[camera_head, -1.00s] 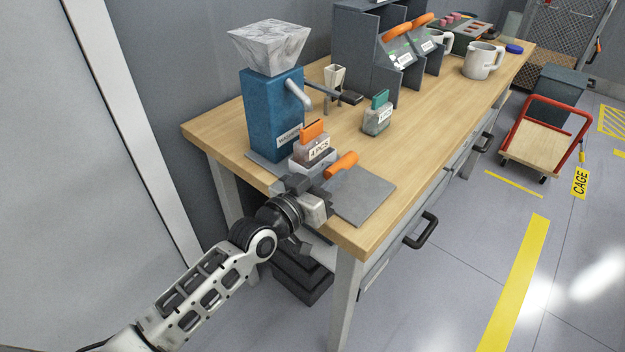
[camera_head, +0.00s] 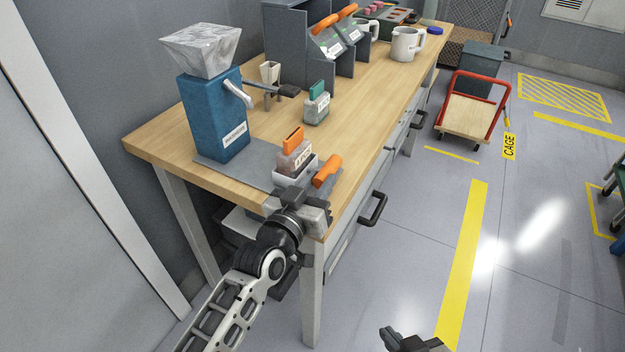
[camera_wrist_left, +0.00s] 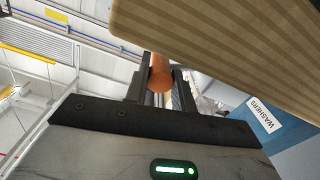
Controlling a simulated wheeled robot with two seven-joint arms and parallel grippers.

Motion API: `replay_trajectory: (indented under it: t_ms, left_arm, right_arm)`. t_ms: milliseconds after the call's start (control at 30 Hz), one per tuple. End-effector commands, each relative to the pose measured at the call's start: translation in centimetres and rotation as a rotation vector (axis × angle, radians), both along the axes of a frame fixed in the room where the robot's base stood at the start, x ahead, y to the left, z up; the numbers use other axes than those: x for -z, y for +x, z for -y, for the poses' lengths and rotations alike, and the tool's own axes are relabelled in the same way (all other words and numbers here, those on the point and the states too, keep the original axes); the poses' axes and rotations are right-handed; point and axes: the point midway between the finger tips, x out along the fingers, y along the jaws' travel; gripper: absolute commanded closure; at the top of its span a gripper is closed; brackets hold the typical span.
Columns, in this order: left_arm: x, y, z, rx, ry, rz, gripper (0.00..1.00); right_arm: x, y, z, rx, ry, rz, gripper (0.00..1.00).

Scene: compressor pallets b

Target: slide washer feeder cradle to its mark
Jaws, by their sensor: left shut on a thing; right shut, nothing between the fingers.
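The washer feeder (camera_head: 215,122) is a blue box with a pale hopper, standing at the table's near left end. The white cradle (camera_head: 308,165) sits on the grey plate (camera_head: 243,168), to the right of the feeder. It holds a labelled jar with an orange top (camera_head: 293,143). My left gripper (camera_head: 318,183) is shut on the cradle's orange handle (camera_head: 327,170); the handle also shows between the fingers in the left wrist view (camera_wrist_left: 160,73). No mark is clearly visible; the arm hides part of the plate. My right gripper (camera_head: 405,340) is shut and empty, low at the bottom edge.
A teal-topped jar (camera_head: 317,104) and a small cup on a stand (camera_head: 270,75) are behind the cradle. Grey racks (camera_head: 295,38) and white mugs (camera_head: 407,43) stand farther back. The wooden table (camera_head: 352,125) has bare room along its right side.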

Motion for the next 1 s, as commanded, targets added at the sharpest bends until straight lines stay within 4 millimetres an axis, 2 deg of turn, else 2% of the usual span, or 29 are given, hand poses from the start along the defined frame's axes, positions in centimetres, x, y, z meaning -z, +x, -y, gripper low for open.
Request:
replay_trajectory:
  t_ms: [33, 67, 100, 167, 667, 867, 1000]
  left_arm:
    - [0.5, -0.8, 1.3, 0.024, -0.006, -0.019, 1.0]
    - [0.5, -0.8, 1.2, 0.024, -0.006, -0.019, 1.0]
    - [0.5, -0.8, 1.3, 0.025, -0.007, -0.02, 0.67]
    - [0.5, -0.8, 1.2, 0.024, -0.008, -0.019, 0.53]
    - [0.2, -0.8, 0.7, 0.018, -0.006, -0.008, 0.53]
    - [0.2, -3.4, -0.9, 0.018, -0.004, -0.01, 0.53]
    - [0.4, -6.4, -2.6, 0.018, -0.004, -0.012, 0.53]
  right_arm:
    - [0.0, 0.1, 0.0, 0.003, 0.002, 0.0, 1.0]
    - [0.0, 0.0, 0.0, 0.003, 0.002, 0.0, 1.0]
    - [0.0, 0.1, -0.1, 0.003, 0.003, 0.0, 1.0]
    - [0.0, 0.1, -0.1, 0.004, 0.004, 0.001, 1.0]
    - [-0.1, -0.2, 0.1, -0.001, -0.001, -0.001, 1.0]
    - [-0.1, -0.3, 0.2, -0.002, -0.004, -0.002, 1.0]
    - [0.1, -0.3, 0.2, -0.003, -0.004, -0.003, 1.0]
